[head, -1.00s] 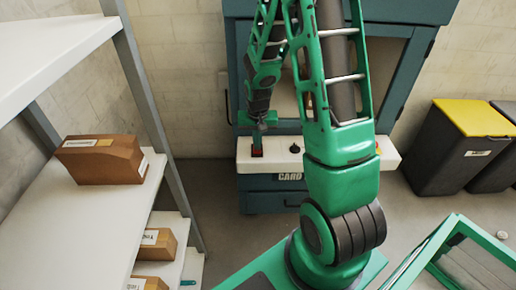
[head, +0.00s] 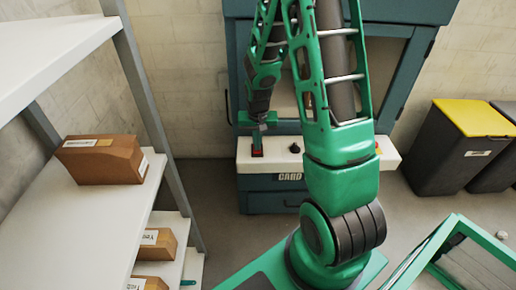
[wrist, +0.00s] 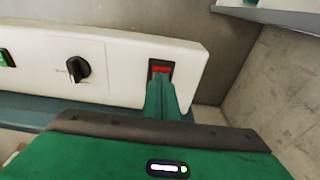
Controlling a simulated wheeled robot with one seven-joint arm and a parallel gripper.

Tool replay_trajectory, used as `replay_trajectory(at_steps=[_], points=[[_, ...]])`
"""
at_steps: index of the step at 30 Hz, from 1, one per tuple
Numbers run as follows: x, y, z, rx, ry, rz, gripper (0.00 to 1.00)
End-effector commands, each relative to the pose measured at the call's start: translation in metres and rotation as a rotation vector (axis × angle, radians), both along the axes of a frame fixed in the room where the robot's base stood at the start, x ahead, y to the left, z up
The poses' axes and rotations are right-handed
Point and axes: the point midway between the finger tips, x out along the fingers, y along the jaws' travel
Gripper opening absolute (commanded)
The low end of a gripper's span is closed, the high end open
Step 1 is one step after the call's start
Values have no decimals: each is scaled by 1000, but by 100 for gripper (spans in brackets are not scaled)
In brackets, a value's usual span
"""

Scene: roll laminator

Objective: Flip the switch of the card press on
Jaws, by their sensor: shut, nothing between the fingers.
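The card press (head: 271,190) is a dark teal machine with a white control panel (head: 275,164) along its front. Its red rocker switch (wrist: 160,69) sits in a black frame near the panel's end in the wrist view. It is small and partly hidden at the panel's left end in the head view (head: 257,153). My gripper (wrist: 163,84) is shut and empty, with its tips at the lower edge of the switch. I cannot tell whether they touch it. In the head view my gripper (head: 258,140) points down at the switch.
A black rotary knob (wrist: 72,69) and a green button (wrist: 6,58) are on the same panel. A shelf with brown boxes (head: 103,160) stands at the left. Dark bins, one with a yellow lid (head: 474,118), stand at the right.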

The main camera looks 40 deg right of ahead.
Motion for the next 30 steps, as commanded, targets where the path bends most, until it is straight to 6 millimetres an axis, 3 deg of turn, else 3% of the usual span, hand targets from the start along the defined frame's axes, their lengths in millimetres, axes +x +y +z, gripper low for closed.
replay_trajectory(at_steps=[23,30], points=[[0,0,-10,0,0,0,0],[1,0,-3,0,-2,0,0]])
